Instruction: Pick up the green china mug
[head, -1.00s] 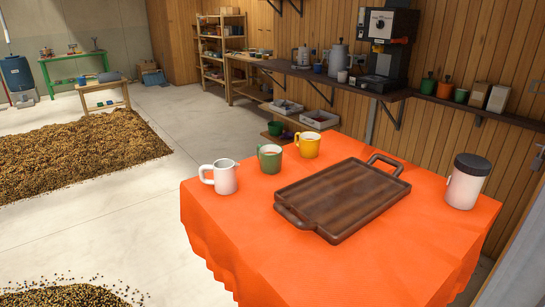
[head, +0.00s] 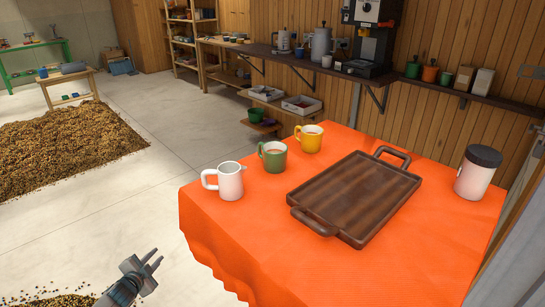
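The green china mug (head: 272,157) stands upright on the orange-covered table (head: 262,225), with its handle toward the left. It is between a white mug-like pitcher (head: 230,181) at its lower left and a yellow mug (head: 309,138) at its upper right. My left gripper (head: 154,258) is at the lower left of the head view, beside the table's left edge and well apart from the mug. Its two fingers are spread with nothing between them. My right gripper is not in view.
A dark wooden tray (head: 336,222) with two handles lies right of the mugs. A white jar with a dark lid (head: 477,172) stands at the table's right. A shelf with a coffee machine (head: 371,38) runs along the wall behind. Beans (head: 62,150) cover the floor at left.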

